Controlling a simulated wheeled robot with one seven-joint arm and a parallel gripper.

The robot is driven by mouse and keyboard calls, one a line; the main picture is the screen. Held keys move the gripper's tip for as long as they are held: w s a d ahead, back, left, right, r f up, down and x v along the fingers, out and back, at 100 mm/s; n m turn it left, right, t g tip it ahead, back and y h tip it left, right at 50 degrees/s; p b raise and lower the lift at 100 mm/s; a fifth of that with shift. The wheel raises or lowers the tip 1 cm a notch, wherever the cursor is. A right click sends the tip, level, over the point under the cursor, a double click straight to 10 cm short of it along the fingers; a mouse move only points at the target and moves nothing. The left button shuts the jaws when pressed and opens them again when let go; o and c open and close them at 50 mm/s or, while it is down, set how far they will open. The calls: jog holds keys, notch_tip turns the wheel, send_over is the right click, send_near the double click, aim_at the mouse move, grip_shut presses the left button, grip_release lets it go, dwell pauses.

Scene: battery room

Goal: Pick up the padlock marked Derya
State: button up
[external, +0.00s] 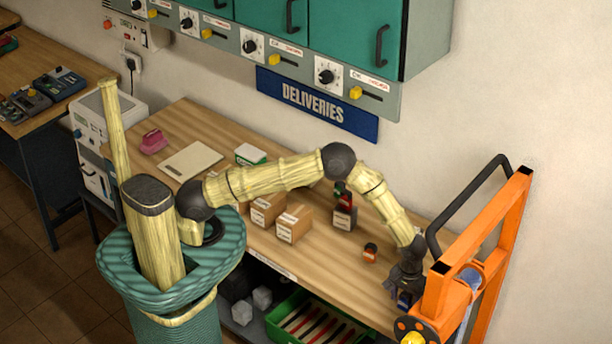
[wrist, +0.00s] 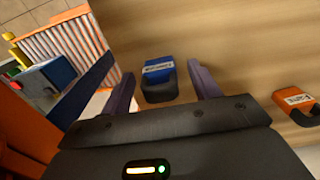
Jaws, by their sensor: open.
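A blue padlock (wrist: 158,70) with a dark shackle lies on the wooden bench in the wrist view. Its white label is too small to read surely. My gripper (wrist: 161,72) is open, with one finger on each side of this padlock and gaps between. In the external view my gripper (external: 405,282) is low over the bench's front right end, and the blue padlock (external: 404,300) is partly hidden below it. An orange padlock (wrist: 295,100) with a dark shackle lies to the right, its label also unclear; it shows in the external view too (external: 370,254).
An orange trolley frame (external: 488,250) stands close to the right of my gripper, at the bench (external: 330,262) end. Cardboard boxes (external: 294,224) and a dark red labelled item (external: 344,214) stand farther left. A green crate (external: 290,312) sits below the bench top.

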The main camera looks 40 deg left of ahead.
aim_at(406, 294)
dwell(0.4)
jog(key=c, duration=1.1)
jog(key=shift+r, duration=0.1)
notch_tip(406, 294, up, 10)
jog(key=b, duration=0.3)
